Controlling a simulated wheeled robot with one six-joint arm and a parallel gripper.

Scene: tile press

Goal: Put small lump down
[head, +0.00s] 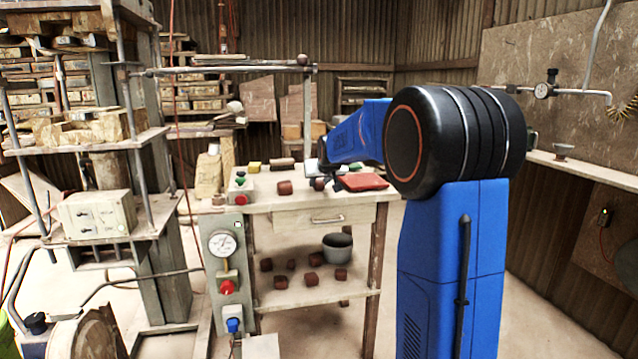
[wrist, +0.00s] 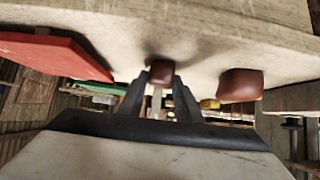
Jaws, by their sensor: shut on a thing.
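A small red-brown lump (wrist: 161,72) is between the fingertips of my gripper (wrist: 160,84) in the wrist view. The gripper is shut on it. The lump is at or very close to the pale table top (wrist: 190,28); I cannot tell whether it touches. In the head view the lump (head: 319,184) shows low at the end of my arm, over the workbench (head: 262,201), and the fingers are mostly hidden. A larger brown lump (head: 285,187) sits to its left; it also shows in the wrist view (wrist: 240,84).
A red flat slab (head: 362,182) lies just right of my gripper. A control box with buttons (head: 240,184), a yellow block (head: 254,166) and a brown bar (head: 282,163) are on the bench's left. Several lumps and a grey pot (head: 338,248) stand on the lower shelf.

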